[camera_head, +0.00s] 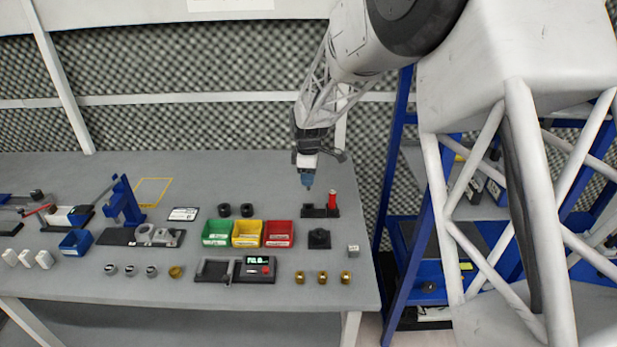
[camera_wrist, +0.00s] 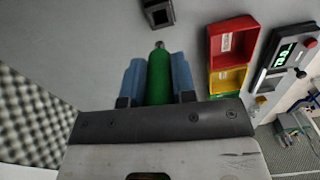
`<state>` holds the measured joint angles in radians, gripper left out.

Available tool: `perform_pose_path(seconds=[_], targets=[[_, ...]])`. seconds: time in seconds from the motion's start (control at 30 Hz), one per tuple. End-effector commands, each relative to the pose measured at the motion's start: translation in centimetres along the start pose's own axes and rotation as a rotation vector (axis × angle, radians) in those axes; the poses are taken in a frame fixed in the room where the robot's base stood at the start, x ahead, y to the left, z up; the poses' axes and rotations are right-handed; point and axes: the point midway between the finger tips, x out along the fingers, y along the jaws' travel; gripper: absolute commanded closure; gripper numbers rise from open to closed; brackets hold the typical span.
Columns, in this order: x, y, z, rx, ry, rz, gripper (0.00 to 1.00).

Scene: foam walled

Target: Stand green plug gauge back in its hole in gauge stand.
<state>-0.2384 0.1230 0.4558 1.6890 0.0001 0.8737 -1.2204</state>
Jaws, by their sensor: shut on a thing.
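The green plug gauge (camera_wrist: 159,77) is held between the two blue fingers of my gripper (camera_wrist: 159,82), its narrow metal tip showing past them in the wrist view. In the head view my gripper (camera_head: 308,182) points down over the back right of the bench, above and slightly left of the dark gauge stand (camera_head: 313,212). The gauge is too small to make out there. A red plug gauge (camera_head: 332,199) stands upright at the stand's right end. The stand's free hole cannot be made out.
A black block (camera_head: 319,238) stands in front of the stand. Green, yellow and red bins (camera_head: 279,234) stand to the left, with a display device (camera_head: 259,268) in front. Several brass pieces (camera_head: 322,278) line the front. A dark square part (camera_wrist: 158,12) shows in the wrist view.

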Motion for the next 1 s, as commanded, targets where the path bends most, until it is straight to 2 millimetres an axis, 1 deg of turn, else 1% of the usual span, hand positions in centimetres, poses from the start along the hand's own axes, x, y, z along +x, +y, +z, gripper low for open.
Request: perform_pose_path(seconds=[0.17, 0.37, 1.0], targets=[[0.2, 0.0, 0.0, 0.0, 0.0, 0.0, 1.0], [1.0, 0.0, 0.0, 0.0, 0.0, -0.001, 1.0], [5.1, 0.0, 0.0, 0.0, 0.0, -0.001, 1.0]])
